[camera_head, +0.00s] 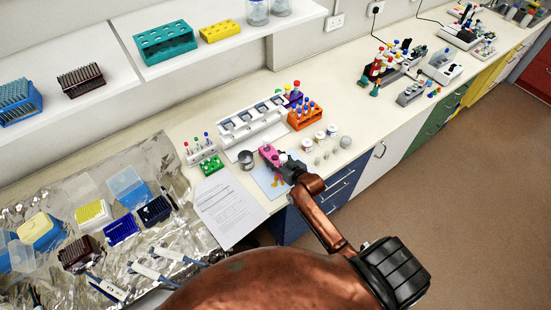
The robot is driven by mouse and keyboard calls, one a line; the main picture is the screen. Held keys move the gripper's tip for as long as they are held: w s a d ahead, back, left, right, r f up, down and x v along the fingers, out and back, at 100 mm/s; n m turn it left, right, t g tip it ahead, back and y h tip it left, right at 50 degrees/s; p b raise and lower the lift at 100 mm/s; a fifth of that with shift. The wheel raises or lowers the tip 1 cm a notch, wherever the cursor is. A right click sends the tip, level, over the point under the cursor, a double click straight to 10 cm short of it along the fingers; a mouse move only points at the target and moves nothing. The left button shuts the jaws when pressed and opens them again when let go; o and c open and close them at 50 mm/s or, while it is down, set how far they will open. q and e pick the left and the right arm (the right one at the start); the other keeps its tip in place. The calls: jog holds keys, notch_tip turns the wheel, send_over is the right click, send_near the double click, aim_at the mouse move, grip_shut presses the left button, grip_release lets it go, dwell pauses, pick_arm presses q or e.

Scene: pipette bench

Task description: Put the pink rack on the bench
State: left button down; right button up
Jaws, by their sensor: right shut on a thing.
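My right gripper (284,165) is shut on the near right end of the pink rack. I cannot tell whether the rack touches the mat or hangs a little above it. The bench (350,138) is a long cream worktop along the wall. My left gripper is not in view.
A metal cup (246,160), a green rack (210,164) and printed paper (228,205) lie left of the mat. A white stand (252,120) and an orange rack (305,116) stand behind. Small pots (320,137) are to the right. Foil with tip boxes covers the left.

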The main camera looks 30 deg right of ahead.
jog(key=o, duration=1.2)
jog(key=shift+o, duration=0.2)
jog(key=shift+s+r, duration=0.1)
jog(key=shift+s, duration=0.05)
jog(key=v, duration=1.1)
jog(key=shift+s+r, duration=0.15)
jog(key=shift+s, duration=0.2)
jog(key=shift+b, duration=0.3)
